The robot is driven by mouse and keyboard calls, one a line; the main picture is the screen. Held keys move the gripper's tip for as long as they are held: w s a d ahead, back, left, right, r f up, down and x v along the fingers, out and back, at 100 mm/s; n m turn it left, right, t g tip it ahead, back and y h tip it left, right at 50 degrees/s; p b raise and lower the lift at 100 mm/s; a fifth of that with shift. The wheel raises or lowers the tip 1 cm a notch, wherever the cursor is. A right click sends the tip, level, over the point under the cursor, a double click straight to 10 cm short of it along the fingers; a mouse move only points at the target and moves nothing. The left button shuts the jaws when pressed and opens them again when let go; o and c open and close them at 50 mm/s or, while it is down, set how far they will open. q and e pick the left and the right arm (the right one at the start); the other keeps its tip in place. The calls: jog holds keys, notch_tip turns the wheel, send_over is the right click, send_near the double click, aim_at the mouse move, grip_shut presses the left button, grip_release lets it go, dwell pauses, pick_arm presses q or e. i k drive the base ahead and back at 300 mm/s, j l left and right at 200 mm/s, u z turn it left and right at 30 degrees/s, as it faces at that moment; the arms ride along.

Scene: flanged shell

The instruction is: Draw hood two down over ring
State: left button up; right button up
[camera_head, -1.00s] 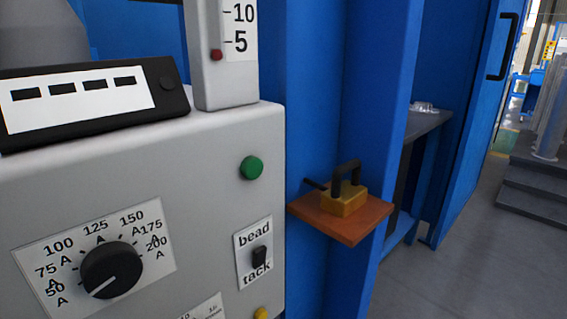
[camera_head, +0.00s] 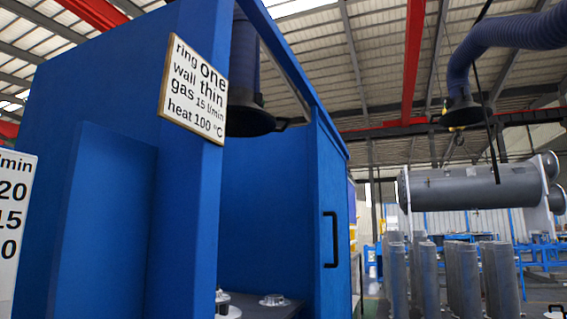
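Two extraction hoods on blue flexible ducts are in view, and neither shows a number. One black hood (camera_head: 250,118) hangs inside the blue booth, partly hidden behind its front post. The other dark hood (camera_head: 462,110) hangs at upper right on a curved duct (camera_head: 510,38), with a small handle at its side. This right hood is above a long grey horizontal cylinder (camera_head: 450,188) in the picture; I cannot tell its distance from it. I cannot make out a ring for certain. Neither gripper is in view.
The booth has a black door handle (camera_head: 330,239). Several upright grey cylinders (camera_head: 468,275) stand at lower right.

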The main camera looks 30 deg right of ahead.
aim_at(246, 117)
jog(key=k+l+z, duration=0.1)
jog(key=l, duration=1.15)
jog(key=l+z, duration=0.1)
jog(key=l, duration=1.15)
jog(key=i+u, duration=0.2)
jog(key=i, duration=0.25)
jog(key=j, duration=0.05)
